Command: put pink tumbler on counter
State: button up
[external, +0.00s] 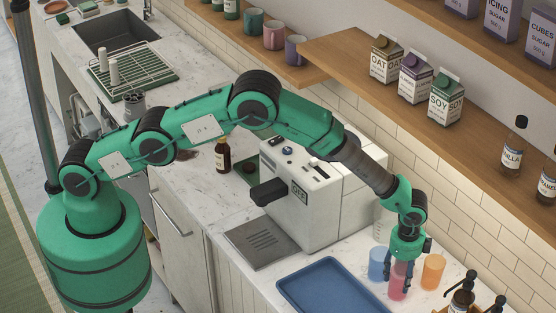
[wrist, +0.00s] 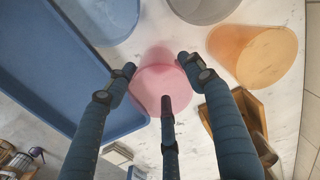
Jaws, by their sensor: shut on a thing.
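The pink tumbler (external: 398,281) stands on the marble counter (external: 345,248) at the right, between a blue tumbler and an orange tumbler. My gripper (external: 399,280) reaches down over it from above, with its fingers around its sides. In the wrist view the pink tumbler (wrist: 160,88) sits between the fingertips of my gripper (wrist: 163,82), and the fingers are shut on it. The tumbler looks upright and appears to be at counter level; I cannot tell whether its base touches the counter.
A blue tumbler (external: 378,264) and an orange tumbler (external: 433,271) stand close on either side. A blue tray (external: 330,288) lies to the left. A wooden caddy with bottles (external: 461,301) is at the lower right. The white coffee machine (external: 310,200) stands behind the tray.

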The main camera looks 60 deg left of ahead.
jog(key=shift+f, duration=0.15)
jog(key=shift+f, duration=0.15)
jog(key=o, duration=1.3)
notch_tip(320, 180, up, 12)
jog(key=b, duration=0.1)
jog(key=shift+s, duration=0.2)
jog(key=shift+r, duration=0.2)
dwell(0.5)
